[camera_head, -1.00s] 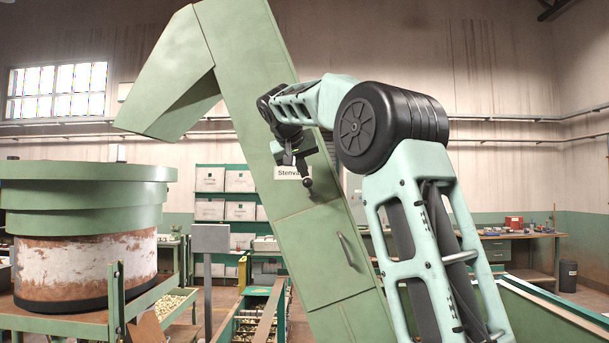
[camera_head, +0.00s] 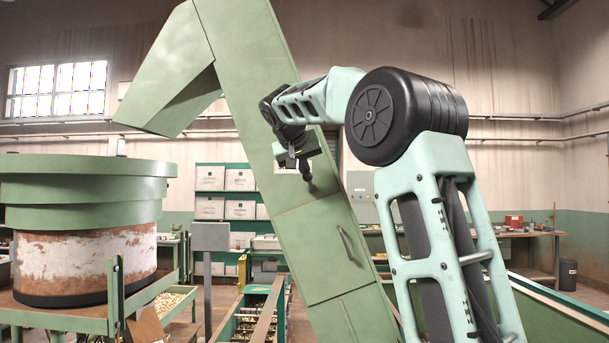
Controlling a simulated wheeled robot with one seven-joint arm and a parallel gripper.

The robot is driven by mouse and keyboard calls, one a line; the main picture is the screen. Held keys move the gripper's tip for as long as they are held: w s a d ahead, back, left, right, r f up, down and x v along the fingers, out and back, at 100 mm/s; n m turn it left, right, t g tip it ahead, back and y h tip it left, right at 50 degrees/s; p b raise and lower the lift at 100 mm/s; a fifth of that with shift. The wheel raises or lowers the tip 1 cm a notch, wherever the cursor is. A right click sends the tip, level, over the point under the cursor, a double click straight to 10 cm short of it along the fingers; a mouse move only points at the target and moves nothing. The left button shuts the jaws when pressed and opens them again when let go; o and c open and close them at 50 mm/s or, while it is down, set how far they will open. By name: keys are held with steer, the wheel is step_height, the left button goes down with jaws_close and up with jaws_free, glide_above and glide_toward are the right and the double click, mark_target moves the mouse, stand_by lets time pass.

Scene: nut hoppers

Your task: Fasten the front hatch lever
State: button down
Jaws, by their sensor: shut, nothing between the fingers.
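The tall green sloping conveyor housing (camera_head: 255,110) stands in the middle of the view. On its lower front is a hatch panel (camera_head: 318,262) that looks flush with the housing, with a grey bar handle (camera_head: 345,243). A dark lever with a ball end (camera_head: 307,177) shows above the hatch, pointing down; its upper part is hidden by or merges with my gripper. My gripper (camera_head: 300,160) is shut and empty, right by the lever. I cannot tell whether it touches the lever.
A big round green and rusty bowl (camera_head: 85,235) on a green frame stands at the left. A grey box on a post (camera_head: 210,237) stands between it and the housing. A workbench (camera_head: 515,240) is at the back right. A green-walled bin (camera_head: 550,310) is at the lower right.

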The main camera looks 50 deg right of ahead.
steer(key=shift+s+a+f+t+h+b, duration=0.1)
steer(key=shift+f+t+h+b, duration=0.15)
steer(key=shift+b, duration=0.75)
steer(key=shift+s+a+f+t+h+b, duration=0.15)
steer(key=shift+f+b, duration=0.25)
steer(key=shift+b, duration=0.65)
steer(key=shift+s+d+f+t+h+b, duration=0.1)
steer(key=shift+f+t+b, duration=0.15)
steer(key=shift+b, duration=0.75)
steer(key=s+f+n+t+h+b, duration=0.1)
steer(key=t+b, duration=0.1)
steer(key=b, duration=0.7)
steer(key=f+n+t+h+b, duration=0.1)
steer(key=f+t+b, duration=0.1)
steer(key=b, duration=0.7)
steer(key=s+f+n+t+h+b, duration=0.1)
steer(key=t+b, duration=0.3)
steer(key=b, duration=0.5)
steer(key=shift+s+f+t+h, duration=0.25)
steer(key=shift+s+f+h, duration=0.1)
steer(key=shift+f, duration=0.15)
steer(key=shift+d+f+b, duration=0.2)
steer(key=shift+d+b, duration=0.1)
steer(key=shift+b, duration=0.1)
steer(key=shift+r, duration=0.1)
